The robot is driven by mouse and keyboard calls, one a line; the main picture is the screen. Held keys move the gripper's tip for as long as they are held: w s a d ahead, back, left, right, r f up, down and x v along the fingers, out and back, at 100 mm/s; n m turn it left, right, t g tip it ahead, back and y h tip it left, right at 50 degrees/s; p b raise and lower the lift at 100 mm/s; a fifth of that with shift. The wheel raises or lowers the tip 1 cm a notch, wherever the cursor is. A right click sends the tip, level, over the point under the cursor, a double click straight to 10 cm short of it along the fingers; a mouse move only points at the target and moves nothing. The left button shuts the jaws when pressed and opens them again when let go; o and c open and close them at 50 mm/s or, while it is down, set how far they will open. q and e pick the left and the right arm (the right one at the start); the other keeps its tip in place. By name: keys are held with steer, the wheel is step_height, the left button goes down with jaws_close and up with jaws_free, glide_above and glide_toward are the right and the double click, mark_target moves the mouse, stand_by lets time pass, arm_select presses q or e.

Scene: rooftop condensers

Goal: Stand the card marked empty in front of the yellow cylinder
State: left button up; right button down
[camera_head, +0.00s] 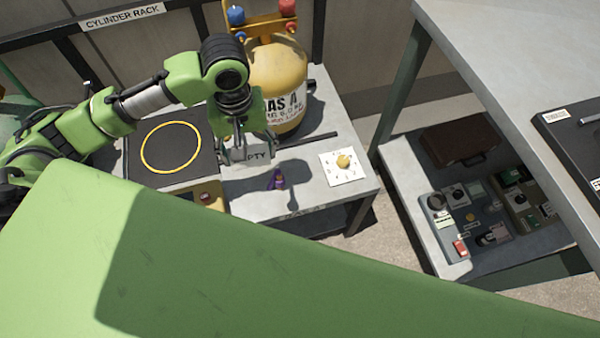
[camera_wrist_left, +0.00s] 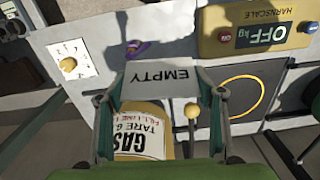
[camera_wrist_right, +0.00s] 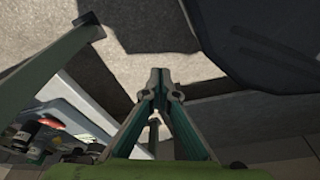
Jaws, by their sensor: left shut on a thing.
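The white card marked EMPTY (camera_head: 256,155) is between the fingers of my left gripper (camera_head: 245,143), which is shut on it. In the left wrist view the card (camera_wrist_left: 160,80) spans between the two fingertips, its lettering upside down. The yellow cylinder (camera_head: 279,72) stands upright at the back of the bench, behind and right of the card. Part of it, with its label (camera_wrist_left: 140,142), shows in the left wrist view. I cannot tell whether the card touches the bench. My right gripper (camera_wrist_right: 163,85) is shut with nothing visible in it, away from the bench.
A scale with a black plate and yellow ring (camera_head: 170,147) is left of the card. A small purple object (camera_head: 277,179) and a white plate with a yellow knob (camera_head: 343,167) lie to the right. A dark rod (camera_head: 307,139) lies near the cylinder. Some bench front is bare.

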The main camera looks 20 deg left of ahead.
arm_select(q)
steer(key=f+b, duration=0.1)
steer(key=f, duration=0.1)
steer(key=shift+w+a+f+n+b, duration=0.2)
steer(key=shift+w+f+n+b, duration=0.1)
steer(key=shift+w+f+b, duration=0.1)
steer(key=shift+w+d+f+b, duration=0.2)
steer(key=shift+w+f+b, duration=0.05)
steer(key=shift+w+b, duration=0.1)
steer(key=w+d+f+b, duration=0.3)
steer(key=w+d+f, duration=0.15)
steer(key=w, duration=0.25)
steer(key=b, duration=0.1)
glide_above(300, 161)
steer(key=f, duration=0.4)
steer(key=shift+s+a, duration=0.25)
steer(key=shift+s, duration=0.1)
steer(key=shift+w+d+f+b, duration=0.3)
steer(key=shift+w+f+b, duration=0.1)
steer(key=shift+f, duration=0.2)
steer(key=shift+f+b, duration=0.55)
steer(key=shift+f, duration=0.85)
arm_select(e)
steer(key=w+r+t, duration=0.1)
steer(key=w+r, duration=0.2)
steer(key=r, duration=1.6)
steer(key=shift+w, duration=0.15)
steer(key=shift+r, duration=0.1)
